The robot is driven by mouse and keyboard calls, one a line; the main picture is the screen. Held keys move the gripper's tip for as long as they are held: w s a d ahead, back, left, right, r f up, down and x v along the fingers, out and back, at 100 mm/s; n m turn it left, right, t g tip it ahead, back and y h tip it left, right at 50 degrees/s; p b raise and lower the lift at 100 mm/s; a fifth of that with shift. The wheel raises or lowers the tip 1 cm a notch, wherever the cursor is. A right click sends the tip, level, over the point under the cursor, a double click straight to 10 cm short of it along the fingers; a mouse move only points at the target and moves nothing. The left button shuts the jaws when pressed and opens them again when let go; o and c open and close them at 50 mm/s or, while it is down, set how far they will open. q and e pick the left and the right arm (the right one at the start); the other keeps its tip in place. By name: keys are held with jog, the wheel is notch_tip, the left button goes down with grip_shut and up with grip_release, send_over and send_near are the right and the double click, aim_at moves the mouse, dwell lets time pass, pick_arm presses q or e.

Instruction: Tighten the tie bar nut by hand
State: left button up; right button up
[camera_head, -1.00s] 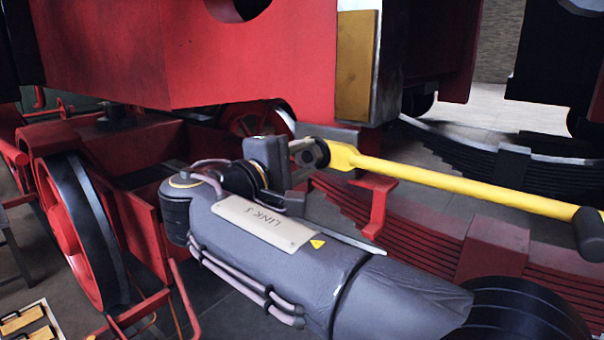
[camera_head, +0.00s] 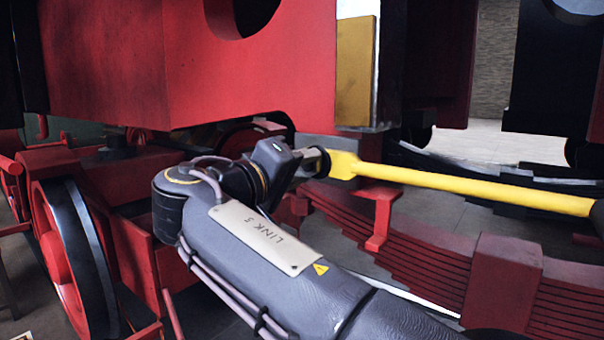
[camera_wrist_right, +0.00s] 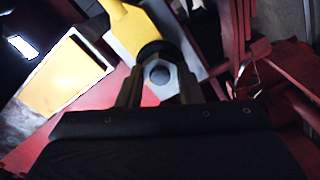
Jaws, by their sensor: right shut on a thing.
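The yellow tie bar (camera_head: 470,185) runs from the middle of the head view to the right edge. Its left end is at my right gripper (camera_head: 312,160). In the right wrist view the bar (camera_wrist_right: 127,30) comes in from the top. A grey hex nut (camera_wrist_right: 160,77) sits at its end, between the two fingers of my right gripper (camera_wrist_right: 160,90). The fingers are shut on the nut from both sides. In the head view the nut is mostly hidden by the gripper, and its thread is not clear. My left gripper is out of view.
A large red frame (camera_head: 240,70) with a brass-coloured plate (camera_head: 355,75) hangs just above the gripper. A red bracket (camera_head: 380,215) and red leaf spring (camera_head: 420,255) lie below the bar. A red wheel with a dark rim (camera_head: 75,245) stands at left.

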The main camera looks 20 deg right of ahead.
jog(key=shift+a+f, duration=0.1)
dwell(0.3)
jog(key=o, duration=1)
jog(key=shift+s, duration=0.1)
jog(key=v, duration=0.7)
jog(key=shift+s+a, duration=0.2)
jog(key=shift+a, duration=0.1)
